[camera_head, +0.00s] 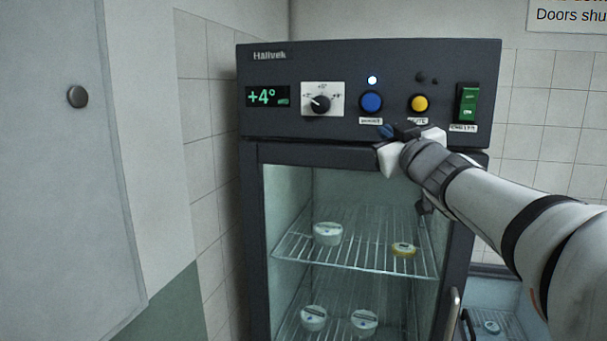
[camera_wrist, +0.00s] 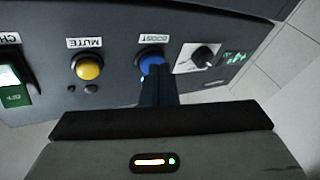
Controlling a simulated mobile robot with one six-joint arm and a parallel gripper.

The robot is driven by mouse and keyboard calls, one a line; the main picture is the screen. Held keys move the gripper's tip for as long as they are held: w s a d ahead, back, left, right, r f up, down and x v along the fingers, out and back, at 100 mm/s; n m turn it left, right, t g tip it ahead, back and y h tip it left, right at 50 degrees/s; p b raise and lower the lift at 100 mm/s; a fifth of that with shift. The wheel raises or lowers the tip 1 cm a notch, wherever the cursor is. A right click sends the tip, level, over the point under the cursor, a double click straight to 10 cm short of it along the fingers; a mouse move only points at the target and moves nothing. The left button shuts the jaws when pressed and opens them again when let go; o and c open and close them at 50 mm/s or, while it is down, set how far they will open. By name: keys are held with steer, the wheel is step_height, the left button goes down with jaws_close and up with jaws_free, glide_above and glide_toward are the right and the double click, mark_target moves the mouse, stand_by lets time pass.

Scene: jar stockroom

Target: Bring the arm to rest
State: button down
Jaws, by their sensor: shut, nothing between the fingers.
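My gripper (camera_head: 387,131) is just in front of the dark control panel of the cooler (camera_head: 350,60), below the blue button (camera_head: 371,102). Its fingers are shut and empty. In the wrist view the picture is upside down. There the closed fingertips (camera_wrist: 157,72) overlap the lower part of the blue BOOST button (camera_wrist: 150,57); I cannot tell whether they touch it. My arm reaches in from the right side of the head view.
A small lamp (camera_head: 372,80) above the blue button is lit. A yellow button (camera_head: 419,103), a green switch (camera_head: 467,103), a dial (camera_head: 320,103) and a +4° display (camera_head: 267,96) share the panel. Jars stand behind the glass door; its handle (camera_head: 452,315) is low right.

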steer(key=s+d+f+m+g+h, duration=0.1)
steer(key=s+f+m+g+h, duration=0.3)
steer(key=f, duration=0.7)
steer(key=s+d+f+m+g+h, duration=0.15)
steer(key=s+f+g, duration=0.3)
steer(key=f, duration=0.55)
steer(key=s+a+f+g+y, duration=0.1)
steer(key=s+a+f+g, duration=0.2)
steer(key=s+f, duration=0.5)
steer(key=s+a+f+g+y+b, duration=0.1)
steer(key=s+a+f+g, duration=0.2)
steer(key=s+f+g, duration=0.2)
steer(key=s+f, duration=0.3)
steer(key=s, duration=0.2)
steer(key=shift+f, duration=0.3)
